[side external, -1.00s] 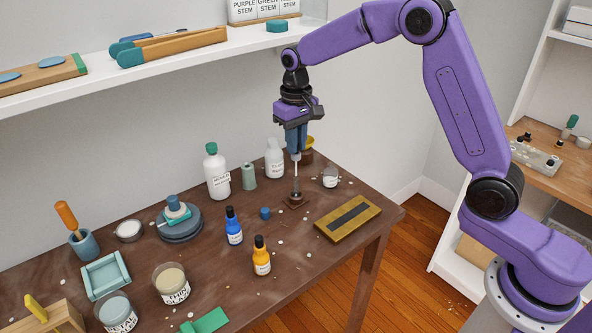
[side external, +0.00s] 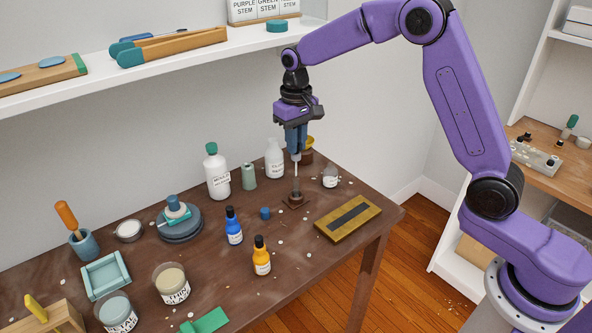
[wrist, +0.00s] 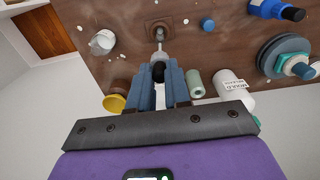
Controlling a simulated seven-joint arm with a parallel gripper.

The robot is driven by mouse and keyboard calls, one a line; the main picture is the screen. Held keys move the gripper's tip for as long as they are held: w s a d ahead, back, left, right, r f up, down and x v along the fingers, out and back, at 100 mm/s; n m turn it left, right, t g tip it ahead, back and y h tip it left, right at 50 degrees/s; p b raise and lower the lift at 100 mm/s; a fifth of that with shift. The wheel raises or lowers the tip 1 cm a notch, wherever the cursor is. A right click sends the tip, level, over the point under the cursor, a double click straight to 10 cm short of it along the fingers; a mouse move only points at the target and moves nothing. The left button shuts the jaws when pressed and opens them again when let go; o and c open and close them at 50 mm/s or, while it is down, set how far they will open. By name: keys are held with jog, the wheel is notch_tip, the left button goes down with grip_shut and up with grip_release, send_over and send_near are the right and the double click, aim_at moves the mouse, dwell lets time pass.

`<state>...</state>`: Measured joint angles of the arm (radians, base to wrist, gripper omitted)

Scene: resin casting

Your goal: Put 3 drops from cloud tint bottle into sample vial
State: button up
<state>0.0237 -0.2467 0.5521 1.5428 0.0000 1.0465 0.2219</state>
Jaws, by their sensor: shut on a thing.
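My gripper (side external: 296,146) points straight down at the far right part of the table. It is shut on a slim dropper with a dark bulb and a pale stem (side external: 296,170). In the wrist view the bulb (wrist: 158,71) sits between the fingers. The stem's tip is at or just above a small brown square stand (side external: 295,203); whether it is inside a small vial there is too small to tell. A white bottle (side external: 274,160) stands just behind left of the dropper. Its label is unreadable, so I cannot tell which bottle is the cloud tint.
A small white jar (side external: 330,178) stands right of the stand, and a yellow-topped pot (side external: 307,150) behind. A brass block (side external: 348,218) lies near the right edge.

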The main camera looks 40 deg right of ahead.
jog(key=shift+r, duration=0.15)
dwell(0.4)
jog(key=shift+r, duration=1.9)
jog(key=shift+s+d, duration=0.1)
